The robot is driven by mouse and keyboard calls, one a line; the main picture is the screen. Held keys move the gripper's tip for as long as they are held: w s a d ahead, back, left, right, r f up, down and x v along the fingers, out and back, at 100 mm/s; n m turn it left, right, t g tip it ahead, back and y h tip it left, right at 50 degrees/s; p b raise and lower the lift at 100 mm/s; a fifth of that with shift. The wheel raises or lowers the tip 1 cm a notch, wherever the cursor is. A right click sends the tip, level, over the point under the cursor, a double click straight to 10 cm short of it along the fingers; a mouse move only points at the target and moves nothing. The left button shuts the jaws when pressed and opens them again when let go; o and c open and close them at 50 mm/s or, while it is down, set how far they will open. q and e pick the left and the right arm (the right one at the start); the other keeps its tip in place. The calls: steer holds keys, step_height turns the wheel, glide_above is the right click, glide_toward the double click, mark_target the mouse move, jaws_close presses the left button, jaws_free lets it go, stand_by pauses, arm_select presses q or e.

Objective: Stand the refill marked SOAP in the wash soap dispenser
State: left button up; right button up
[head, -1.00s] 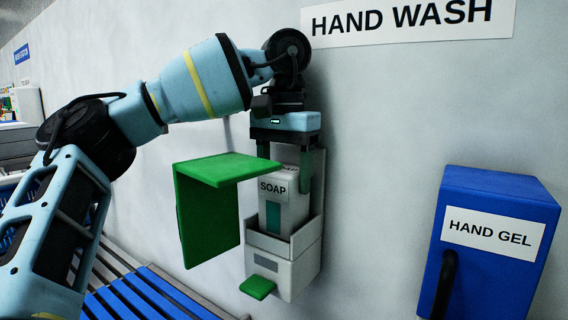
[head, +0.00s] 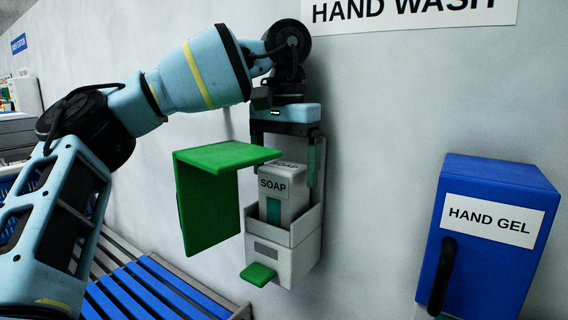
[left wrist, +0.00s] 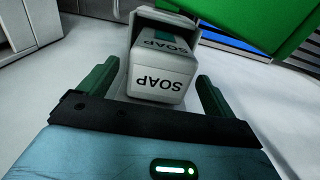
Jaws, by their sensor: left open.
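The refill marked SOAP (head: 284,190) stands upright in the open white wash soap dispenser (head: 283,263) on the wall below the HAND WASH sign. Its lower part is hidden by the dispenser's front wall. The dispenser's green cover (head: 210,205) hangs open to the left. My left gripper (head: 287,165) is open above the refill, pointing down, with its fingers to either side and apart from it. In the left wrist view the refill (left wrist: 162,70) lies between and beyond the two green fingers (left wrist: 156,88). My right gripper is not in view.
A blue HAND GEL box (head: 490,240) with a black handle is on the wall at the right. A green push tab (head: 258,274) sticks out under the dispenser. A blue slatted bench (head: 150,290) runs along the lower left. Bare wall lies between dispenser and box.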

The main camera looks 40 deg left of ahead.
arm_select(q)
steer(key=shift+r, duration=3.95)
